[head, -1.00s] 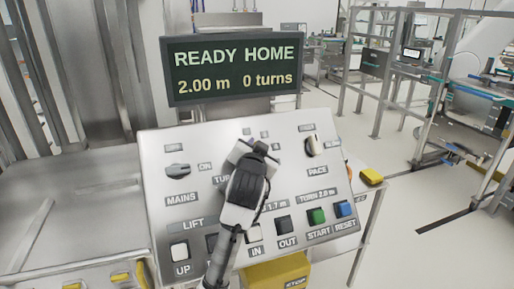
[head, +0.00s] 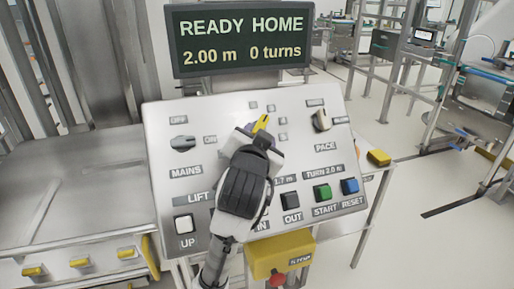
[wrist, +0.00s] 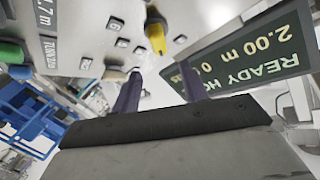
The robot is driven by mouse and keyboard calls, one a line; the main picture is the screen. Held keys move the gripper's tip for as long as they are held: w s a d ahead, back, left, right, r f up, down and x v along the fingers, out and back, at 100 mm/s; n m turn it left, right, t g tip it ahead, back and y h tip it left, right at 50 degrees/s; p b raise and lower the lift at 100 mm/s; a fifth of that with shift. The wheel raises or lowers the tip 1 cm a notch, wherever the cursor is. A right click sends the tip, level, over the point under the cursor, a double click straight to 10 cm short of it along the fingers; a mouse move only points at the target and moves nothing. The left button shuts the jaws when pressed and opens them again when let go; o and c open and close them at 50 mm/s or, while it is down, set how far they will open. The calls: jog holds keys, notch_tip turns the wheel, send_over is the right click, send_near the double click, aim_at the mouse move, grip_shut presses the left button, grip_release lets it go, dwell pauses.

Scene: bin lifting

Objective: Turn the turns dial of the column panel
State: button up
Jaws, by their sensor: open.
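The column panel (head: 160,120) is a sloped light-grey board of knobs and buttons. The turns dial (head: 261,123) shows as a yellow pointer knob just past the end of my gripper (head: 258,140), which covers its label and lower part. In the wrist view the yellow dial (wrist: 156,37) stands out from the panel, beyond my fingertips. My gripper (wrist: 161,73) is open, with two dark fingers apart and nothing between them. The dial lies roughly in line with the gap, and I see no contact.
A display (head: 243,42) above the panel reads "READY HOME, 2.00 m, 0 turns". The mains knob (head: 183,143) is at left and the pace knob (head: 321,119) at right. Buttons, including green start (head: 322,193) and blue reset (head: 350,186), line the lower edge. A yellow stop box (head: 282,252) hangs below.

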jog(key=shift+s+a+r, duration=0.1)
jog(key=shift+s, duration=0.75)
jog(key=shift+s+a+r, duration=0.1)
jog(key=shift+s, duration=0.7)
